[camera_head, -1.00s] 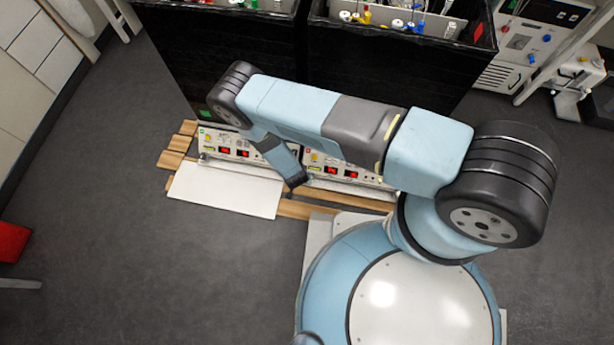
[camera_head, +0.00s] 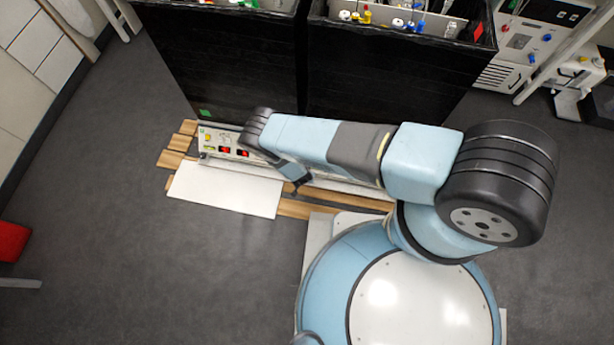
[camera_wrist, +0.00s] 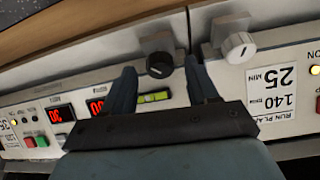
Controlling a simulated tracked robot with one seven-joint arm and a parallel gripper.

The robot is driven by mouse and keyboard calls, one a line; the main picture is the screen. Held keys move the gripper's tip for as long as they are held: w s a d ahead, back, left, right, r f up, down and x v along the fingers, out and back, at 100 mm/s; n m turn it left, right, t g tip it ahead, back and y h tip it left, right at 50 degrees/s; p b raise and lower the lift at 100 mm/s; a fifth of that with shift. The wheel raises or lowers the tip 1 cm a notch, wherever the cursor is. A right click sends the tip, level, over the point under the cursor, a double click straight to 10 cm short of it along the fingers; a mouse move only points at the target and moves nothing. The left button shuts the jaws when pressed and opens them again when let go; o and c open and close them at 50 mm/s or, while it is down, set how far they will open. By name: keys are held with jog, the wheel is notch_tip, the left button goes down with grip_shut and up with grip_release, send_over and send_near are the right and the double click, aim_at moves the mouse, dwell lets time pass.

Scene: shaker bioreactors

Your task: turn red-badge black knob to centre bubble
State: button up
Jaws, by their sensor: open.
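A round black knob (camera_wrist: 159,65) on a square grey mount shows in the wrist view, at the top edge of a white control panel (camera_wrist: 72,106). A yellow-green bubble vial (camera_wrist: 153,97) lies just below it; its bubble is too small to place. My gripper (camera_wrist: 160,68) is open, with one dark finger on each side of the knob in the picture. I cannot tell whether the fingers touch it. No red badge shows now. In the head view my arm hides most of the right unit, and the gripper is seen only partly.
A second panel (camera_wrist: 292,68) with a white knob (camera_wrist: 239,46) and a printed label stands close beside in the wrist view. In the head view, the left unit (camera_head: 225,146) and a white board (camera_head: 226,189) rest on wooden slats (camera_head: 176,160). Tall black boxes (camera_head: 235,65) stand behind.

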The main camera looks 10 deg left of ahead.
jog(key=shift+w+f, duration=0.25)
jog(key=shift+f, duration=0.35)
jog(key=c, duration=1)
jog(key=shift+d, duration=0.2)
jog(key=shift+c, duration=0.2)
jog(key=shift+n, duration=0.3)
jog(key=n+y, duration=0.1)
jog(key=n, duration=0.2)
jog(key=shift+d, duration=0.1)
jog(key=shift+d+n+y, duration=0.1)
jog(key=shift+n+y, duration=0.8)
jog(key=shift+n, duration=1)
jog(key=shift+g, duration=0.3)
